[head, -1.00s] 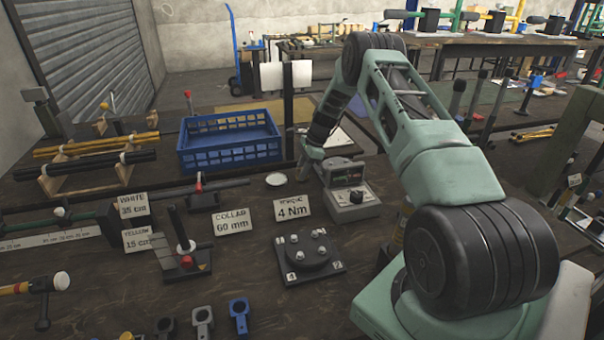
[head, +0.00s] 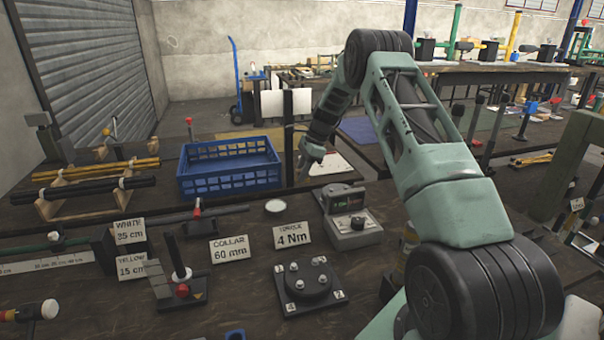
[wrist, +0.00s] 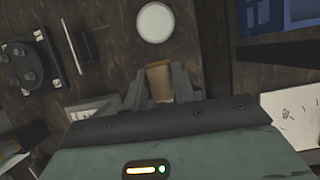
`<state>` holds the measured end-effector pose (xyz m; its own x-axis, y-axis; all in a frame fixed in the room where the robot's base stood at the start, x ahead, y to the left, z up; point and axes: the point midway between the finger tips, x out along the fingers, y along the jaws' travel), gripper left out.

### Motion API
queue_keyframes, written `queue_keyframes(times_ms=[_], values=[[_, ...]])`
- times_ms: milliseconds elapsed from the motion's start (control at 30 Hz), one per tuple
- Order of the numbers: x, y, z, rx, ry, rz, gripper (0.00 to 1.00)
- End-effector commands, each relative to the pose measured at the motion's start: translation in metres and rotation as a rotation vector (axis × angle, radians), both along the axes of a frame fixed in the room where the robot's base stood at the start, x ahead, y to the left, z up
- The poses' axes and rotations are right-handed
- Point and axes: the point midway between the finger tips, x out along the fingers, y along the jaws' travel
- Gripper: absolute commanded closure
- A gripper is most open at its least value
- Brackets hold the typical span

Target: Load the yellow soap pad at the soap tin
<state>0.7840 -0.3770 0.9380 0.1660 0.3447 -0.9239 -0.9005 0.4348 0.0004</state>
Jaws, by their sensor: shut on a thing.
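My gripper (wrist: 162,88) is shut on a tan-yellow block, the soap pad (wrist: 160,80), in the wrist view. In the head view my gripper (head: 303,172) is behind and right of a small round tin with a pale top (head: 275,206), and the pad cannot be made out there. The tin also shows in the wrist view (wrist: 155,22), straight beyond the fingertips and apart from the pad. It looks like the soap tin, but no label on it can be read. Its pale face is bare.
A blue crate (head: 230,184) stands behind the tin. A grey torque tester (head: 353,226) is right of it, with label cards (head: 291,235) in front. A round bolted fixture (head: 312,284) and an upright-post stand (head: 180,275) are nearer. Dark bench shows around the tin.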

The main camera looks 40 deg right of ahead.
Motion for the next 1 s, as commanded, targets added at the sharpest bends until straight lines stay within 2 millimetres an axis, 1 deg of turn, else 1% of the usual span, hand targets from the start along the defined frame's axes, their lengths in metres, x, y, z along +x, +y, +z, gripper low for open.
queue_keyframes(times_ms=[100,167,267,400,500,600,867,1000], values=[[0.001,0.001,0.000,0.000,0.000,0.001,0.92],[0.003,0.006,0.002,0.001,0.000,0.002,0.92],[0.013,0.023,0.004,0.003,0.001,0.005,0.92],[0.027,0.054,0.002,0.003,0.002,0.006,0.92],[0.034,0.070,-0.002,0.002,0.002,0.003,0.92],[0.038,0.079,-0.006,0.001,0.001,0.002,0.92],[0.039,0.082,-0.022,0.000,0.001,0.000,0.92],[0.039,0.081,-0.035,0.001,0.001,-0.001,0.92]])
